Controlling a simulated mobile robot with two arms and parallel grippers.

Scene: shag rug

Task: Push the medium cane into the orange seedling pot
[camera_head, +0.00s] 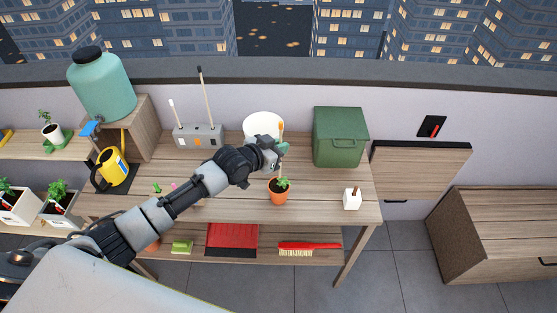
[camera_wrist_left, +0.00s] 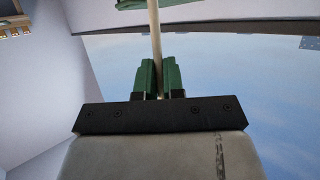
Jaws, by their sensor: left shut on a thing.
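The orange seedling pot (camera_head: 279,196) stands upright on the wooden bench, with a small green seedling (camera_head: 283,183) in it. My left gripper (camera_head: 282,147) is just above and behind the pot in the head view. In the left wrist view its green fingers (camera_wrist_left: 159,80) are shut on a pale thin cane (camera_wrist_left: 155,28), the medium cane. A short light tip of the cane (camera_head: 281,127) shows above the gripper in the head view. The cane's lower end cannot be made out, so I cannot tell whether it touches the soil. My right gripper is not in view.
A grey holder (camera_head: 198,137) at the back left holds a short cane (camera_head: 172,112) and a tall cane (camera_head: 204,95). A white round container (camera_head: 262,124) is behind my gripper. A green box (camera_head: 340,137) and a small white block (camera_head: 352,200) stand right of the pot.

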